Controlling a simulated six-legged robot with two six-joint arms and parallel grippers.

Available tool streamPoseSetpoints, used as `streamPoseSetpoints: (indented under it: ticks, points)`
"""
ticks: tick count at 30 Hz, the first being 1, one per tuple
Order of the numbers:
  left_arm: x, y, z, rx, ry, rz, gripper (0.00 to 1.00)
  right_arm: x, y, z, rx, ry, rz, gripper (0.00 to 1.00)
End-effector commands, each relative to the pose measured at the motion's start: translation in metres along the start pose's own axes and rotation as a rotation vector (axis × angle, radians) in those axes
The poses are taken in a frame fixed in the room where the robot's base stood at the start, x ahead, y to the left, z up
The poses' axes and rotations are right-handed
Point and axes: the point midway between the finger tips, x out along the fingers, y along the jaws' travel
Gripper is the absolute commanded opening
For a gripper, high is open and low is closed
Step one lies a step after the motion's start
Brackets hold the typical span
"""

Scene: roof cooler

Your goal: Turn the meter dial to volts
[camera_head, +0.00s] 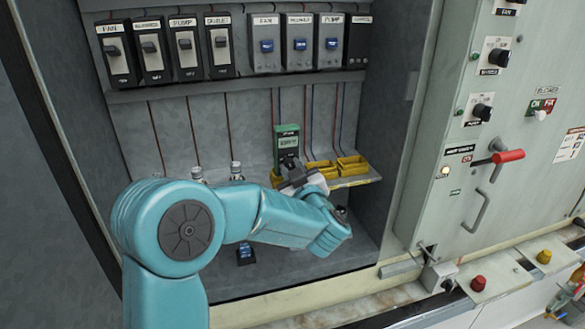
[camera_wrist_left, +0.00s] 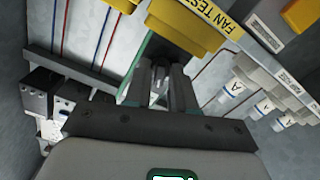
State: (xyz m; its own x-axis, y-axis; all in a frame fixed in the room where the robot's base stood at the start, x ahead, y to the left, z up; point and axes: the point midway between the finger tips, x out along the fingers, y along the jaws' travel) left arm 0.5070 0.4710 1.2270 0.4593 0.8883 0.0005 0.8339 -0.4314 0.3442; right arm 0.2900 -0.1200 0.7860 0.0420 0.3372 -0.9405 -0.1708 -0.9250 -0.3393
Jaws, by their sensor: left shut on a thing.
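The green meter (camera_head: 288,135) stands upright at the back of the yellow-edged shelf in the cabinet, with a small pale display below its top label. Its lower face, including the dial, is hidden behind my left gripper (camera_head: 289,167) in the head view. In the left wrist view a green edge of the meter (camera_wrist_left: 139,66) shows beside the fingers. My left gripper (camera_wrist_left: 161,72) is shut on a small dark part at the meter's face, seemingly the dial; its setting cannot be read. My right gripper is not in view.
Yellow bins (camera_head: 352,165) stand right of the meter on the shelf. Small white-labelled cylinders (camera_head: 236,171) stand to its left. Breakers (camera_head: 186,48) and wires are above and behind. Right of the opening is a panel with knobs and a red-handled lever (camera_head: 507,157).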

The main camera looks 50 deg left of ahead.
Motion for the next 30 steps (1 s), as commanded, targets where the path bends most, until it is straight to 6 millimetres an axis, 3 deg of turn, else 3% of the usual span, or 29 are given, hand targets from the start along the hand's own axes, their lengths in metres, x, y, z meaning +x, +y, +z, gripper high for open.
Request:
streamPoseSetpoints:
  ticks: [14,15,16,26,30]
  points:
    - [0.0,-0.001,0.002,0.018,-0.005,-0.001,0.0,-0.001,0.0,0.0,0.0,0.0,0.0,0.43]
    - [0.0,-0.001,0.002,0.018,-0.005,-0.001,0.31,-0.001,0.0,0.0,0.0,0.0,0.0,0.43]
    - [0.0,-0.001,0.002,0.018,-0.004,-0.001,0.35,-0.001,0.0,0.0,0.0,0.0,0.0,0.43]
    - [-0.003,0.0,0.002,0.015,-0.002,0.001,0.35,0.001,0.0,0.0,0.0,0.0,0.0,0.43]
    - [-0.022,0.0,0.003,0.013,-0.003,0.004,0.35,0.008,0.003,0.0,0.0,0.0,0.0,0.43]
